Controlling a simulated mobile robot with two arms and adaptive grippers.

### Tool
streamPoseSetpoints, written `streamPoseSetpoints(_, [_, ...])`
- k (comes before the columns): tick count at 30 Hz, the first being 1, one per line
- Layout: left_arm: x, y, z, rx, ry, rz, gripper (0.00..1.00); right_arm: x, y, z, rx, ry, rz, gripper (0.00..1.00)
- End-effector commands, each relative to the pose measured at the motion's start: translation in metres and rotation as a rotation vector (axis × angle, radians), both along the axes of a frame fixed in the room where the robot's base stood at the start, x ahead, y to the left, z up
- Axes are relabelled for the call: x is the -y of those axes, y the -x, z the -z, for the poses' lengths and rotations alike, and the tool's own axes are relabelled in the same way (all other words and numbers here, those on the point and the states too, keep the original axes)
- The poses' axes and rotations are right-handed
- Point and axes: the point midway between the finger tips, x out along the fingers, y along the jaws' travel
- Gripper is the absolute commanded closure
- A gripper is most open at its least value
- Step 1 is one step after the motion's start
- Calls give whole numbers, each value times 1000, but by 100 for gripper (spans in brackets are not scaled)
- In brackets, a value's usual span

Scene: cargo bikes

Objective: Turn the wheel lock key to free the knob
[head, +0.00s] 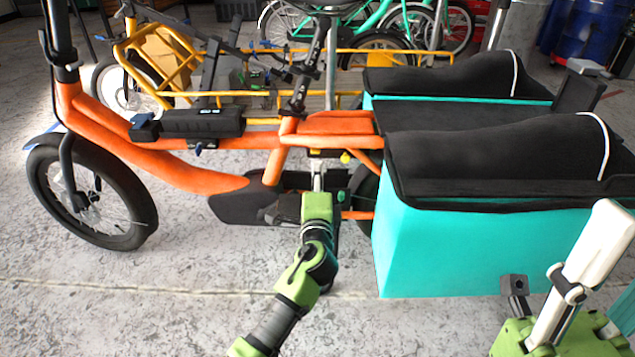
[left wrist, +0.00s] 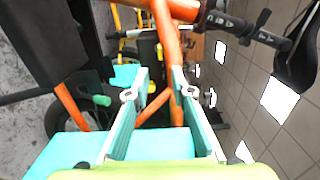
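A small yellow knob (head: 346,157) sits under the orange frame (head: 335,124) of the front cargo bike, below its seat area. In the left wrist view a yellow part (left wrist: 152,87) shows between my fingers; I cannot tell whether it is the same knob. My left gripper (head: 318,180) is just below the frame, left of and below the knob. In the left wrist view its two teal fingers (left wrist: 157,90) stand apart, with the orange tube beyond them. I cannot make out a key or a lock slot.
A teal cargo box (head: 430,250) with a black cover stands right of the gripper. The black crank area (head: 240,206) is to its left. A green part (head: 340,196) is close beside the gripper. A yellow bike (head: 150,45) stands behind. The floor in front is clear.

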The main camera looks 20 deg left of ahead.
Motion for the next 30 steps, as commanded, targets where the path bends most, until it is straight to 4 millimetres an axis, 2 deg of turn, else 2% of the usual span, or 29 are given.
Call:
streamPoseSetpoints(3, [5, 15, 1, -1, -2, 2, 78, 0, 0, 0, 0, 0, 0, 60])
streamPoseSetpoints(7, [7, 22, 0, -1, -2, 1, 78, 0, 0, 0, 0, 0, 0, 60])
streamPoseSetpoints(23, [10, 24, -1, 5, 9, 13, 78, 0, 0, 0, -1, 0, 0, 60])
streamPoseSetpoints(26, [25, 29, -5, 32, 71, 85, 78, 0, 0, 0, -4, 0, 0, 60])
streamPoseSetpoints(29, [56, 42, -21, 96, 205, 234, 78, 0, 0, 0, -9, -1, 0, 60])
streamPoseSetpoints(30, [71, 51, -32, 132, 274, 311, 78, 0, 1, 1, -12, -1, 0, 60])
